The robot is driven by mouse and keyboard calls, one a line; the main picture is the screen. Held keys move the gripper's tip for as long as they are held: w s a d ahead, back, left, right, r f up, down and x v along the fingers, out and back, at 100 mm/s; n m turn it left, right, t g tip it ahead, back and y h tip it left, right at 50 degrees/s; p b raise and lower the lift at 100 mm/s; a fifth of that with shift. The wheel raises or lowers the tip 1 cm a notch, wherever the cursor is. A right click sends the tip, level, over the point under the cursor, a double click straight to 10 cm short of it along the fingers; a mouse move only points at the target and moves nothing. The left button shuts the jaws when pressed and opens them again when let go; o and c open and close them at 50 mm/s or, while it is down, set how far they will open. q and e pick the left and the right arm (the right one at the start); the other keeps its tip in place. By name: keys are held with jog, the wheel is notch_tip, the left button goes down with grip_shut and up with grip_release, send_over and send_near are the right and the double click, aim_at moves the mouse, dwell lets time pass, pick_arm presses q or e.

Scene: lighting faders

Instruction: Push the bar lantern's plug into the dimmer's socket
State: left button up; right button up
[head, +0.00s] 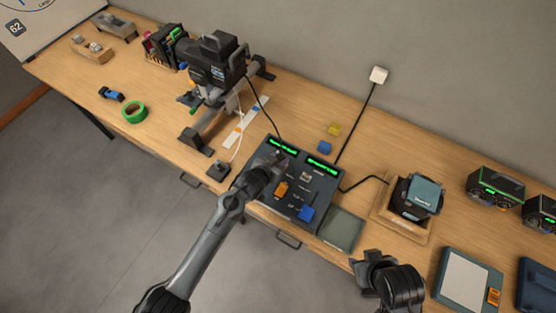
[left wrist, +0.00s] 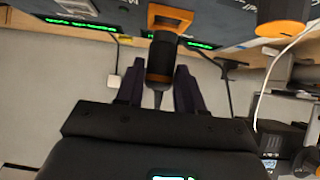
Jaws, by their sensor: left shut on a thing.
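The dimmer (head: 324,187) is a dark box with two green displays, an orange knob and a blue knob, near the table's front edge. My left gripper (head: 276,160) is over its upper left part. In the left wrist view its fingers (left wrist: 159,92) are shut on the plug (left wrist: 162,58), a dark cylinder with an orange band. The plug's far end meets an orange-framed socket (left wrist: 171,12) on the dimmer; I cannot tell how deep it sits. The bar lantern (head: 214,62) is a black unit on a stand, left of the dimmer. My right gripper (head: 367,264) hangs at the front right, its jaws unclear.
A black cable (head: 263,108) runs from the lantern to the dimmer. A wall outlet (head: 379,75) has a black cord. Green tape (head: 134,113) lies left.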

pick_arm(q)
jog(key=shift+f+b, duration=0.4)
jog(key=shift+f, duration=0.45)
dwell(0.9)
jog(key=shift+f, duration=0.1)
dwell(0.5)
jog(key=shift+s+a+f, duration=0.1)
jog(key=shift+f, duration=0.35)
dwell(0.4)
jog(key=o, duration=1.1)
jog(key=shift+r, duration=0.1)
jog(key=shift+o, duration=0.2)
jog(key=shift+r, duration=0.1)
